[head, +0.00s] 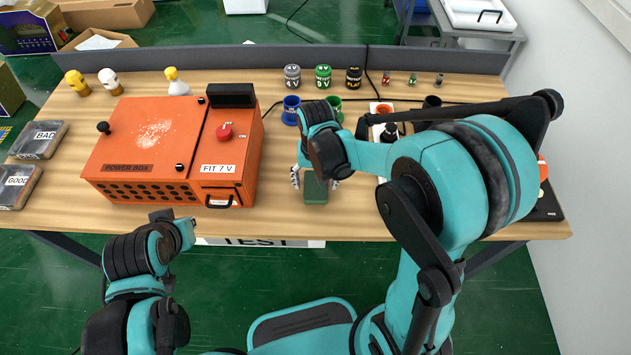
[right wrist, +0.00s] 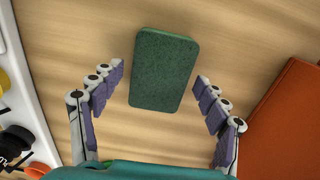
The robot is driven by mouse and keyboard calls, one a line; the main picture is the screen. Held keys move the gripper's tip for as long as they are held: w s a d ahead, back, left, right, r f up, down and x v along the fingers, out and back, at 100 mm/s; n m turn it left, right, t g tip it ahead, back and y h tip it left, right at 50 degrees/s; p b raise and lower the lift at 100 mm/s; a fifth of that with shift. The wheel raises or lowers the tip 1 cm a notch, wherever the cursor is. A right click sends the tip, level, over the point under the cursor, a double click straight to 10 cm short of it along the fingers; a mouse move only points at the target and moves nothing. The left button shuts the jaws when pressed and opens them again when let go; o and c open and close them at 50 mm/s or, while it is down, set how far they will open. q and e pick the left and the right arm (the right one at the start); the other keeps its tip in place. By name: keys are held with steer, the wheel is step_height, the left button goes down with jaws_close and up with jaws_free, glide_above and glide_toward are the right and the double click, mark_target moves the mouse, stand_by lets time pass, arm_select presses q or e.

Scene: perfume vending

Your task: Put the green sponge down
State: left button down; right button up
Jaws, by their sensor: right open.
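The green sponge (head: 315,188) rests on the wooden table, right of the orange power box. In the right wrist view the sponge (right wrist: 164,69) lies between and a little beyond the two fingers, with wood showing on both sides of it. My right gripper (head: 315,180) is open around the sponge's far end, its fingers apart from it. In the right wrist view my right gripper (right wrist: 158,85) has its fingers spread wide. My left gripper (head: 172,222) hangs in front of the table's edge at the left, and its fingers do not show clearly.
The orange power box (head: 150,140) stands left of the sponge. A blue cup (head: 291,108) and several small cans stand behind it. A white tray (right wrist: 20,80) with dark items lies at the wrist view's left. Bare wood surrounds the sponge.

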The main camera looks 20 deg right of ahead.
mark_target(316, 184)
step_height(316, 184, up, 10)
steer(key=r+p, duration=0.1)
steer(key=p, duration=0.2)
steer(key=s+d+r+n+t, duration=0.1)
steer(key=s+d+r+t, duration=0.1)
steer(key=s, duration=0.3)
steer(key=s+d+r+n+t, duration=0.2)
steer(key=s+r+t, duration=0.1)
steer(key=s+t, duration=0.2)
steer(key=shift+s+d+p, duration=0.15)
steer(key=shift+d+p, duration=0.2)
steer(key=shift+f+b, duration=0.95)
steer(key=shift+b, duration=0.1)
steer(key=shift+o, duration=0.3)
